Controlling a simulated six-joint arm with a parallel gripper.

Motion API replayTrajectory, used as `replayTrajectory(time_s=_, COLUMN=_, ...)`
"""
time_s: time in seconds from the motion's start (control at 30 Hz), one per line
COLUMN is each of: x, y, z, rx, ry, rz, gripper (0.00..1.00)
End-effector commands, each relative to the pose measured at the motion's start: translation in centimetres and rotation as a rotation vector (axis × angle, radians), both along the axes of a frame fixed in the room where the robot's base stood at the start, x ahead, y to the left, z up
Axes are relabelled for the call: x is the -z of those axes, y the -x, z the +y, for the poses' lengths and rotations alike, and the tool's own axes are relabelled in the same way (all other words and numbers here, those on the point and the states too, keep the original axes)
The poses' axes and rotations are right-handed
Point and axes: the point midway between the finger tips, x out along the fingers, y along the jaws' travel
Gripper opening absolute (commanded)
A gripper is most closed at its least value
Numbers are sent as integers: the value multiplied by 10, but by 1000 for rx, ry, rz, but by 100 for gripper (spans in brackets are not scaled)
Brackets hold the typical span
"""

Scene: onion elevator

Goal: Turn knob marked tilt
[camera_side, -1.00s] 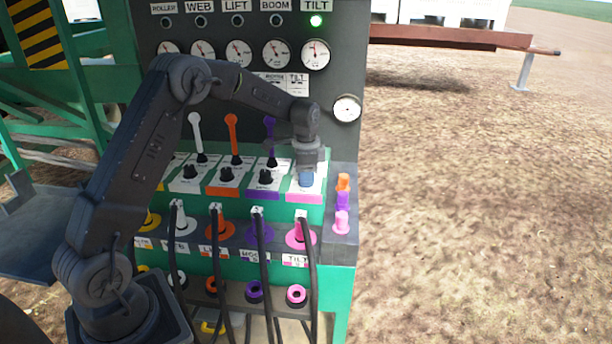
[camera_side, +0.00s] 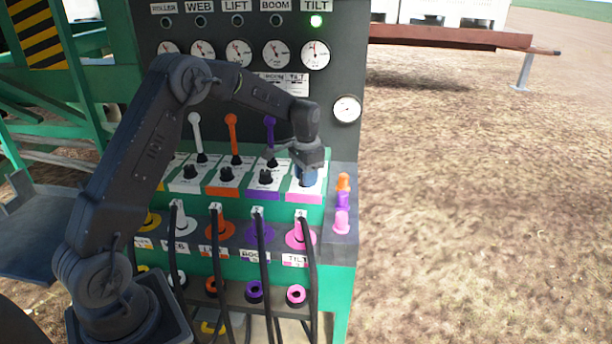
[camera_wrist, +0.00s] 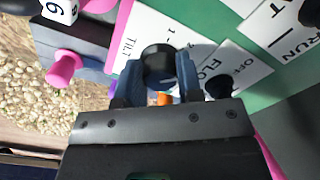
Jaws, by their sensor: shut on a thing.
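The tilt knob (camera_wrist: 159,64) is black and round, on a white plate marked TILT (camera_wrist: 127,42) in the wrist view. My gripper (camera_wrist: 155,80) has its two blue-grey fingers on either side of the knob and is shut on it. In the side view my gripper (camera_side: 308,175) points down over the rightmost plate of the knob row, and its body and fingers hide the knob there.
Black knobs (camera_side: 265,177) stand in the row to the left, with white, orange and purple levers (camera_side: 233,135) behind. Orange, purple and pink pegs (camera_side: 342,200) stand at the right. Hoses with coloured plugs (camera_side: 300,233) hang in front. Gauges (camera_side: 315,55) line the panel above.

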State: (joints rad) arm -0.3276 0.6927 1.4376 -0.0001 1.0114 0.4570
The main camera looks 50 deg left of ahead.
Motion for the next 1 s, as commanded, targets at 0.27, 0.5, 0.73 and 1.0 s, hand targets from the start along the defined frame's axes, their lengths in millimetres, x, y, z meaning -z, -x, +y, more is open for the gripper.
replayTrajectory(time_s=0.27, x=0, y=0, z=0, rx=-264, ry=0, rz=0, gripper=10)
replayTrajectory(time_s=0.5, x=0, y=0, z=0, rx=-490, ry=0, rz=0, gripper=10)
replayTrajectory(time_s=0.73, x=0, y=0, z=0, rx=-684, ry=0, rz=0, gripper=10)
replayTrajectory(time_s=1.0, x=0, y=0, z=0, rx=-845, ry=0, rz=0, gripper=10)
